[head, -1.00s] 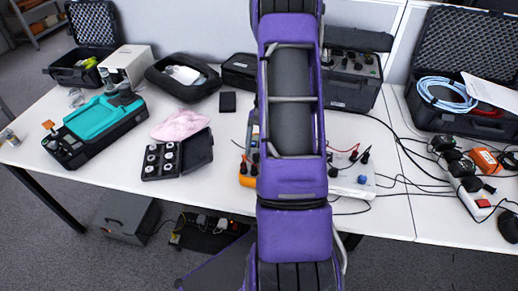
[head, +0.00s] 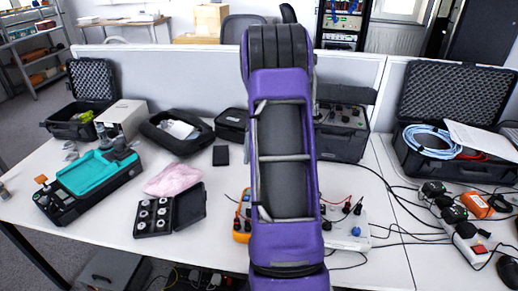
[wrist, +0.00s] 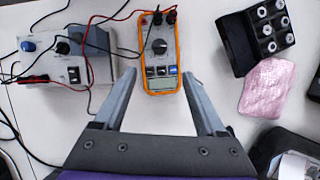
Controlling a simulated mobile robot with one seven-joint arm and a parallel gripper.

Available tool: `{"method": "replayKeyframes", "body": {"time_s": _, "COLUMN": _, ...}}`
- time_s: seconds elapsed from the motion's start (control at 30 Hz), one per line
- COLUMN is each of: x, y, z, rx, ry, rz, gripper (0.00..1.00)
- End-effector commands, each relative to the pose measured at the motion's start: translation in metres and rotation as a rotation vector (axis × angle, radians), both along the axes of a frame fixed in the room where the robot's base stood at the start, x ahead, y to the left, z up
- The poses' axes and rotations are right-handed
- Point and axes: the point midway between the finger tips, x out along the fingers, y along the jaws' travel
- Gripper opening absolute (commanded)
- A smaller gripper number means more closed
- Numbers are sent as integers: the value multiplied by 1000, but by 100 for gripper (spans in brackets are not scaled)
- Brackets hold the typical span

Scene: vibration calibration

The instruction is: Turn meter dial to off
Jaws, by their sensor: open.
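The orange multimeter (wrist: 177,60) lies on the white table in the wrist view, its round black dial (wrist: 159,46) near the upper middle of its face. The dial's exact setting is too small to read. Red and black leads are plugged in at its far end. In the head view the meter (head: 242,228) is mostly hidden behind my purple arm. My gripper (wrist: 159,75) is open and empty, its two fingers apart. In the wrist picture the tips flank the meter's lower part, with the dial beyond them; the height above it cannot be told.
A white box with a blue knob (wrist: 28,45) and loose leads stands left of the meter in the wrist view. A black case of weights (wrist: 240,52) and a pink cloth (wrist: 268,87) lie to the right. Bare table (wrist: 160,115) shows around the meter's near end.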

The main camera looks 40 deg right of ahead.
Motion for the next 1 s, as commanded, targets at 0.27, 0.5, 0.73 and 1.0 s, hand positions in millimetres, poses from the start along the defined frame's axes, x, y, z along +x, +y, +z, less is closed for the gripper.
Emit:
{"method": "replayKeyframes", "body": {"time_s": 0.27, "x": 4, "y": -7, "z": 20, "rx": 1, "ry": 1, "rz": 0, "gripper": 73}}
{"method": "replayKeyframes", "body": {"time_s": 0.5, "x": 4, "y": -7, "z": 20, "rx": 1, "ry": 1, "rz": 0, "gripper": 73}}
{"method": "replayKeyframes", "body": {"time_s": 0.73, "x": 4, "y": -7, "z": 20, "rx": 1, "ry": 1, "rz": 0, "gripper": 73}}
{"method": "replayKeyframes", "body": {"time_s": 1.0, "x": 31, "y": -2, "z": 33, "rx": -123, "ry": -62, "rz": 97, "gripper": 73}}
